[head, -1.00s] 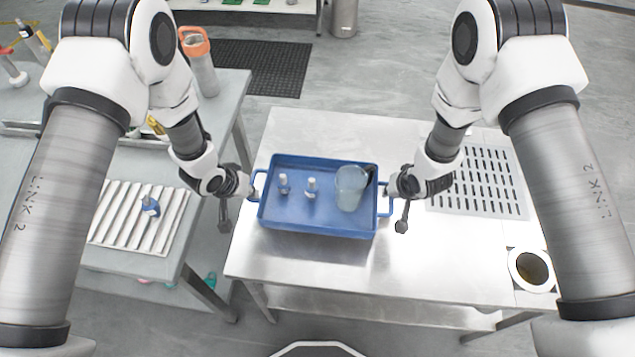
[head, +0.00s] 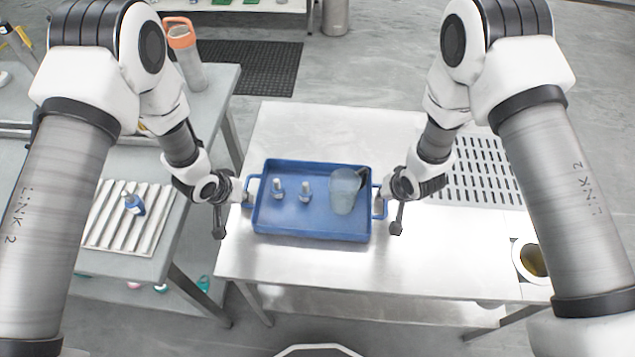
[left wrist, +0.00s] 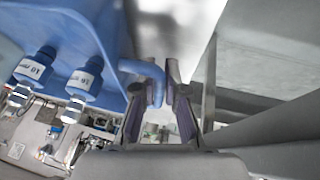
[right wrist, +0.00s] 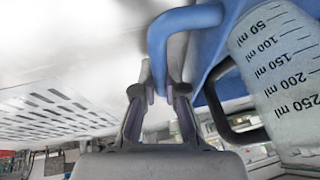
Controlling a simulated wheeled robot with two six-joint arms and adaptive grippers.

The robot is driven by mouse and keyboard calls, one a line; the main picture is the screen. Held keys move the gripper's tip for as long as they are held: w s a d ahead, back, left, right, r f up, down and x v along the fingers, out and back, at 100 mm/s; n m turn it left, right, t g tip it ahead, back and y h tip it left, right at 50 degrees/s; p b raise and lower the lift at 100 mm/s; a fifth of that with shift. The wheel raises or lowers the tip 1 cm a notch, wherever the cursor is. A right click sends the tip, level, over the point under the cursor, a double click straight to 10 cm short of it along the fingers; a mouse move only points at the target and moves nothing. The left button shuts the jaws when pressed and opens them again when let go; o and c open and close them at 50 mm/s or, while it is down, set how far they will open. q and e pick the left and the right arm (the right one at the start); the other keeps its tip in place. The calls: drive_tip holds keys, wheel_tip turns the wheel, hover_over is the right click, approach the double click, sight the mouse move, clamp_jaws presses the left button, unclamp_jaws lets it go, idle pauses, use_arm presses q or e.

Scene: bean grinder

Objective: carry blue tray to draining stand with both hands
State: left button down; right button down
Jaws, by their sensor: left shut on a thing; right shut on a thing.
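The blue tray (head: 310,222) is over the steel table, roughly level. It holds two small labelled bottles (head: 278,190) and a clear measuring cup (head: 343,193). My left gripper (head: 246,191) is shut on the tray's left handle, which also shows in the left wrist view (left wrist: 150,72). My right gripper (head: 383,197) is shut on the right handle, seen close in the right wrist view (right wrist: 160,40). A grey slotted panel (head: 485,170) on the table's right side may be the draining stand. My right arm partly hides it. I cannot tell whether the tray touches the table.
A round white-rimmed opening (head: 532,260) lies at the table's front right. Bare steel lies between tray and slotted panel.

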use_arm(q)
drive_tip(key=c, duration=1.2)
unclamp_jaws()
use_arm(e)
drive_tip(key=c, duration=1.2)
unclamp_jaws()
use_arm(q)
drive_tip(key=v, duration=1.2)
use_arm(e)
drive_tip(key=v, duration=1.2)
use_arm(q)
drive_tip(key=shift+s+f, duration=0.1)
use_arm(e)
drive_tip(key=shift+s, duration=0.1)
